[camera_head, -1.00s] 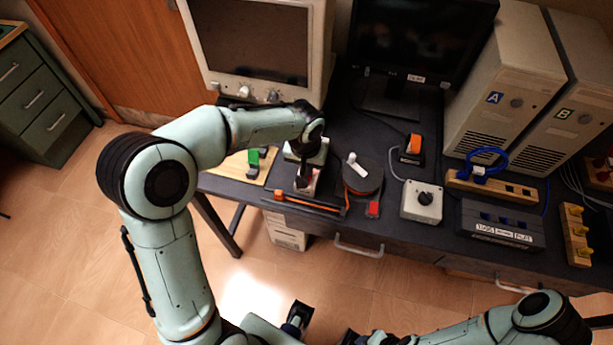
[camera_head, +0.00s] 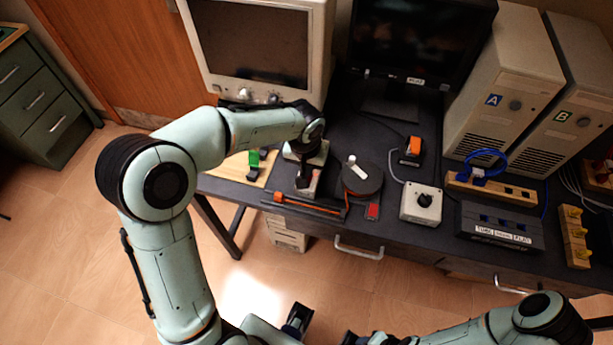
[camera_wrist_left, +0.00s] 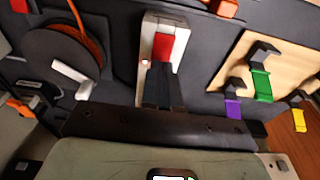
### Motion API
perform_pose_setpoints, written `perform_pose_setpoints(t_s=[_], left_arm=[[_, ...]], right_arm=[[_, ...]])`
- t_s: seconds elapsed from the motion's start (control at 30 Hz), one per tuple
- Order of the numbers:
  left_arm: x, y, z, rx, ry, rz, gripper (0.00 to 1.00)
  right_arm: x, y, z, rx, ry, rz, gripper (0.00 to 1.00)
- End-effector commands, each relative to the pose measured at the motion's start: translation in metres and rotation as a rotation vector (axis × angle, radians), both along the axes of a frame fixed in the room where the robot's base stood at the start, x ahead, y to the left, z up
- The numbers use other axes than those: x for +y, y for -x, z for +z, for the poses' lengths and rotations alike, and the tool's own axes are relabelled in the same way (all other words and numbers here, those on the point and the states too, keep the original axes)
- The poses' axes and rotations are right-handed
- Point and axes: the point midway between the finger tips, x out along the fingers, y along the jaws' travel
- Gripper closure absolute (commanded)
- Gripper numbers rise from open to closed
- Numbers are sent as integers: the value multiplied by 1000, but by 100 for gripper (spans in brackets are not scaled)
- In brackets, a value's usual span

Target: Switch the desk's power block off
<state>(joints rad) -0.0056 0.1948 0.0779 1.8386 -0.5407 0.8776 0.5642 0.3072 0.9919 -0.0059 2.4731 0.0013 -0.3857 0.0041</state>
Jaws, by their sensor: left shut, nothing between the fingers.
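The power block is a narrow white block (camera_wrist_left: 149,32) with a red rocker (camera_wrist_left: 164,46); a small lit spot shows beside the rocker. In the head view the block (camera_head: 317,181) stands near the desk's front edge, partly hidden by my left gripper (camera_head: 303,182). In the wrist view my left gripper (camera_wrist_left: 163,68) is shut and empty, its fingertips over the near end of the red rocker. Whether they touch it I cannot tell. My right arm comes in at the lower right of the head view, low and away from the desk; its fingers cannot be made out.
A dark disc (camera_head: 362,180) with a white handle stands right of the block. A wooden board (camera_head: 236,168) with coloured clips lies left. A grey dial box (camera_head: 421,203), an orange switch (camera_head: 413,147) and a CRT monitor (camera_head: 320,60) are also on the desk.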

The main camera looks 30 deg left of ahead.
Motion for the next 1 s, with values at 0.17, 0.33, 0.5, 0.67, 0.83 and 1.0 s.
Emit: perform_pose_setpoints(t_s=[0.17,0.33,0.5,0.67,0.83,1.0], left_arm=[[0,0,18,-1,0,0,100],[0,-1,32,-2,0,0,100],[0,-1,45,-1,0,1,100],[0,0,54,0,0,1,100],[0,0,53,2,1,1,100],[0,0,53,1,0,1,100]], right_arm=[[0,-5,12,-7,0,0,57],[0,-10,22,-11,0,1,57],[0,-14,31,-17,0,0,57],[0,-18,37,-20,0,1,57],[0,-17,36,-20,0,0,57],[0,-17,36,-19,0,0,57]])
